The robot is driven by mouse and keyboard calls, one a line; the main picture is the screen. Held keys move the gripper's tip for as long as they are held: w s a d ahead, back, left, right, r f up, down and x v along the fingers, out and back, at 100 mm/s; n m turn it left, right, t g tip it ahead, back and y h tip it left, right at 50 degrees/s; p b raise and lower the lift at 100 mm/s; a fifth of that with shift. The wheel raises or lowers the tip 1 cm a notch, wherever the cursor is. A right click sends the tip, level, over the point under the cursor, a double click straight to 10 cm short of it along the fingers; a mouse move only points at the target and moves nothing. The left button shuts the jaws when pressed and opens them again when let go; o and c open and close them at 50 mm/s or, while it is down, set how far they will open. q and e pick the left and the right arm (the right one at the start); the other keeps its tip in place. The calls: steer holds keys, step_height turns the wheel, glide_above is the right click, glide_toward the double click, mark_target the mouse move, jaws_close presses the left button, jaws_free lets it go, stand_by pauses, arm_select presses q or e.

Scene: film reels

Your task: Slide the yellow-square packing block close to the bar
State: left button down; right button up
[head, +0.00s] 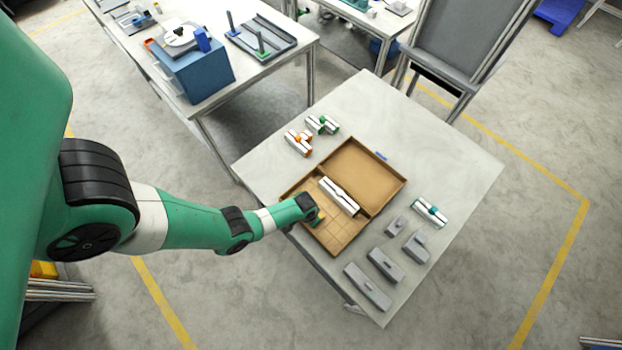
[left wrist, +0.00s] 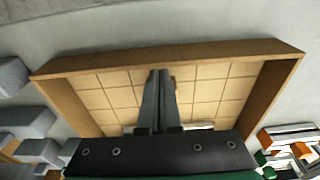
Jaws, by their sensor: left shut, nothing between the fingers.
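My left gripper (head: 318,215) is over the gridded side of the brown tray (head: 386,205); its fingers look shut and empty in the left wrist view (left wrist: 163,74). A white bar-like piece (head: 338,195) lies in the middle of the tray, beside the gripper. Its pale edge shows partly behind the gripper in the left wrist view. Several grey blocks (head: 367,288) stand on the table to the right of the tray. I cannot make out a yellow square on any of them. A small yellowish patch shows at the gripper; I cannot tell what it is. My right gripper is not in view.
White pieces with orange (head: 298,142), green (head: 322,125) and teal (head: 430,212) parts lie on the table around the tray. The tray has raised walls (left wrist: 170,57). A grey chair-like frame (head: 470,45) stands behind.

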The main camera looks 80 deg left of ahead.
arm_select(q)
steer(key=shift+w+a+f, duration=0.1)
steer(key=shift+w+a, duration=0.15)
steer(key=shift+w, duration=0.15)
steer(key=shift+w+a+b, duration=0.5)
steer(key=shift+w, duration=0.3)
steer(key=shift+w+a+b, duration=0.35)
steer(key=shift+w+a, duration=0.05)
steer(key=shift+w, duration=0.3)
steer(key=shift+w+a+b, duration=0.4)
steer(key=shift+w, duration=0.3)
steer(key=shift+w+a+b, duration=0.35)
steer(key=shift+w+a, duration=0.05)
steer(key=shift+w, duration=0.3)
steer(key=shift+s+d+r+p, duration=0.25)
steer(key=shift+s+d+p, duration=0.2)
steer(key=shift+s+p, duration=0.3)
steer(key=shift+s+d+f, duration=0.15)
steer(key=shift+s, duration=0.1)
step_height(320, 180, up, 6)
steer(key=p, duration=0.6)
